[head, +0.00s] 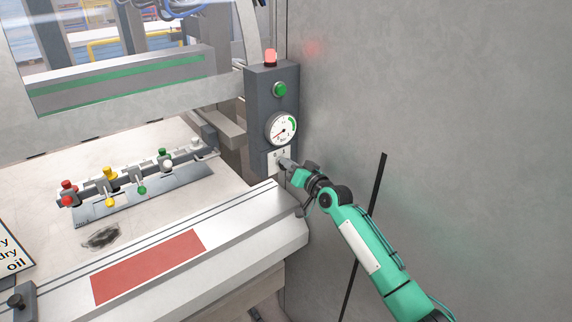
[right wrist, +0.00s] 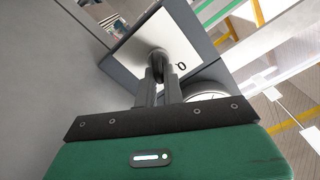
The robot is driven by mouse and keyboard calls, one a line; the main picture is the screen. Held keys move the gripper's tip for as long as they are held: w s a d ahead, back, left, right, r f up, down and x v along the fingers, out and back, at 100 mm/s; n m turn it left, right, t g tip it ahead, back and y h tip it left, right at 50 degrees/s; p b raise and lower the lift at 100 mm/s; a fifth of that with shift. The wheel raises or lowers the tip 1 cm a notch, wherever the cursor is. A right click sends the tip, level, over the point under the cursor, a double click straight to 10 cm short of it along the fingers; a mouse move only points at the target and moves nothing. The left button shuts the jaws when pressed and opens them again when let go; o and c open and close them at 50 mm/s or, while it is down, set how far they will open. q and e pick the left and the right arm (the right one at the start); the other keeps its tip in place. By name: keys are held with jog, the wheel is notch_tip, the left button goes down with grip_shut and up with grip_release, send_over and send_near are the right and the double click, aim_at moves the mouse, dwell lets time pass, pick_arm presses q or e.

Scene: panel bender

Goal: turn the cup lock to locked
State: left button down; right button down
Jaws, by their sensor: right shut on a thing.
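The cup lock is a dark round knob (right wrist: 158,60) on a white plate (right wrist: 183,52), low on the grey control column. In the head view the white plate (head: 274,157) sits below the gauge, and my gripper hides most of the knob. My right gripper (head: 285,163) reaches it from the lower right. In the right wrist view my right gripper (right wrist: 160,75) has its two fingers close together on the knob. A small dark mark (right wrist: 181,65) shows on the plate beside the knob; I cannot read the lock's state. My left gripper is not in view.
Above the lock, the column (head: 257,110) carries a round gauge (head: 281,128), a green button (head: 280,89) and a red lamp (head: 270,57). A rail of coloured knobs (head: 125,184) lies on the bench. A red pad (head: 148,267) marks its front. A plain wall (head: 480,110) stands right.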

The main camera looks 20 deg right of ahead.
jog(key=shift+s+a+f, duration=0.1)
jog(key=shift+a+f, duration=0.2)
jog(key=c, duration=1.8)
grip_release()
jog(key=shift+o, duration=1.4)
jog(key=shift+a, duration=0.15)
jog(key=shift+r, duration=0.15)
jog(key=b+v, duration=0.4)
jog(key=v, duration=0.9)
jog(key=shift+s+r, duration=0.2)
jog(key=shift+s, duration=0.15)
jog(key=shift+f, duration=0.1)
